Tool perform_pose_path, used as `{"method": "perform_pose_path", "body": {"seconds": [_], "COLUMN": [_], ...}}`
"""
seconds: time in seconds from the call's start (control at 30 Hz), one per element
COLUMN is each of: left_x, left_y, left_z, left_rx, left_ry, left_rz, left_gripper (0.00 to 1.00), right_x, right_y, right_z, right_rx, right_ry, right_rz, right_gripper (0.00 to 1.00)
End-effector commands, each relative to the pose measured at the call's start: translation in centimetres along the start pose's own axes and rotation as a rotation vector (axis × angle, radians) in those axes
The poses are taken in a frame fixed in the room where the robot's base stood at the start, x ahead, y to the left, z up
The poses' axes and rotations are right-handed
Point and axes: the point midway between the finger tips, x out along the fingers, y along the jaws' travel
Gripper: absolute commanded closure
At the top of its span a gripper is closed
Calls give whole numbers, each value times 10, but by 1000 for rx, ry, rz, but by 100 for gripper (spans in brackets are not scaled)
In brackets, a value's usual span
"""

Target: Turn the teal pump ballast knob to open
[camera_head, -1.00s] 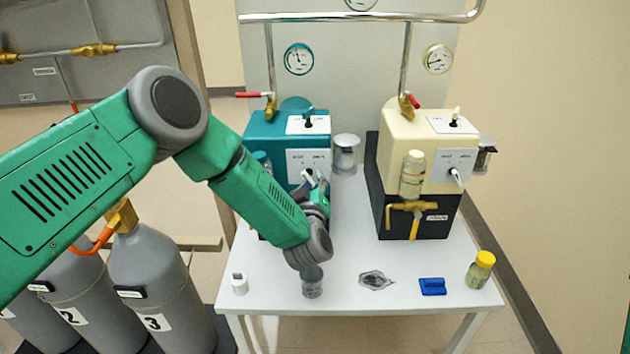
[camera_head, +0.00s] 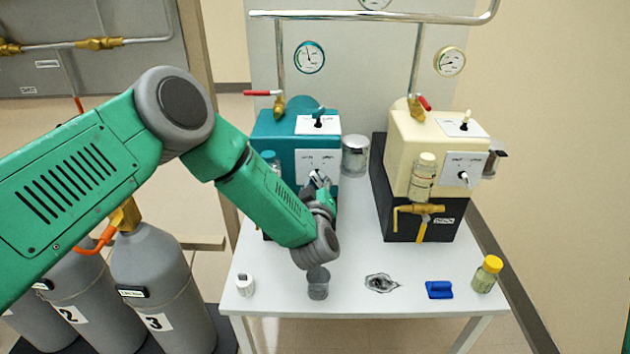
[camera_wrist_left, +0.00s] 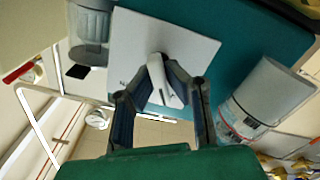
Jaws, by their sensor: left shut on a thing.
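The teal pump (camera_head: 268,130) stands at the back left of the white table, and its teal face fills much of the left wrist view (camera_wrist_left: 238,62). A white plate (camera_head: 318,160) on its front carries the ballast knob, a white pointer knob (camera_wrist_left: 167,92) best seen in the left wrist view. My left gripper (camera_head: 318,184) is at this plate, its fingers (camera_wrist_left: 164,78) shut on the knob from both sides. The fingers hide part of the knob, and the plate's lettering is too small to read. My right gripper is not in view.
The cream pump (camera_head: 408,130) stands to the right. A glass jar (camera_head: 355,158) stands beside the teal pump.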

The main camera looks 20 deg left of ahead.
Motion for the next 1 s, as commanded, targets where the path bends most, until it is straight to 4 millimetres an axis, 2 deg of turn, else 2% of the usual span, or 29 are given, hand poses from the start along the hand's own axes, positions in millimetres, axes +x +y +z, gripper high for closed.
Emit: {"method": "perform_pose_path", "body": {"seconds": [0.27,0.7,1.0], "left_x": [1,1,1], "left_y": [-1,-1,-1], "left_z": [-2,-2,-1], "left_rx": [98,390,501], "left_ry": [3,2,3], "left_rz": [-2,-4,-5], "left_gripper": [100,100,100], "right_x": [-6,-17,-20], "right_y": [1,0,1], "right_z": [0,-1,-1], "right_rx": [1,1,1], "right_ry": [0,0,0], "right_rz": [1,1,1], "right_gripper": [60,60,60]}}
